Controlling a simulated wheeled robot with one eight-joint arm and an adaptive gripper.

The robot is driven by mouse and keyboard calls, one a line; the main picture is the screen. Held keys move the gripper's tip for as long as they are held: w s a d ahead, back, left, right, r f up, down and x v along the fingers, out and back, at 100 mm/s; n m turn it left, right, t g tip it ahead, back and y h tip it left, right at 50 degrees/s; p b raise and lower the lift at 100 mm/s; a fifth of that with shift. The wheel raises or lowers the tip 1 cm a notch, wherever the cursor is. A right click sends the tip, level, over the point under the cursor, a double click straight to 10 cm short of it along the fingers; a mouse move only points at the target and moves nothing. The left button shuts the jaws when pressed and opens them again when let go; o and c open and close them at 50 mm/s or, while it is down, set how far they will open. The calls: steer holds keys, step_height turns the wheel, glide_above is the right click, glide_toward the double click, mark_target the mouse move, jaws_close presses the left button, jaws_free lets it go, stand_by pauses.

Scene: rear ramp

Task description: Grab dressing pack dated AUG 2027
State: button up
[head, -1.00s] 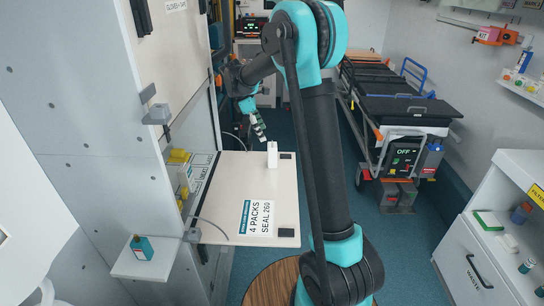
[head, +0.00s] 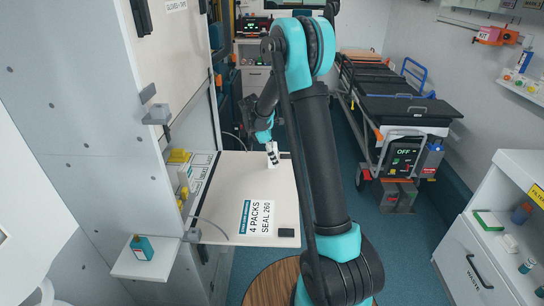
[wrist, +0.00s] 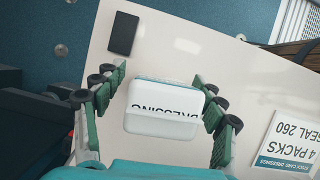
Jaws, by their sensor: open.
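A white pack (wrist: 160,126) with rounded corners stands on the white fold-down shelf (head: 236,170), near its far right corner. The word DRESSING shows upside down on it in the wrist view; no date can be read. My gripper (wrist: 157,92) is open, with its green fingers on both sides of the pack. I cannot tell whether either finger touches it. In the head view my gripper (head: 272,152) is over the pack and mostly hides it.
A card (head: 257,219) reading "4 PACKS SEAL 260" lies at the shelf's front. Yellow items (head: 178,156) sit in the cabinet opening at left. The shelf's middle is clear.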

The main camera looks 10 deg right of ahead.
steer(key=shift+d+f, duration=0.15)
steer(key=shift+f, duration=0.2)
steer(key=shift+c, duration=0.3)
steer(key=c, duration=1.2)
steer(key=shift+r, duration=0.15)
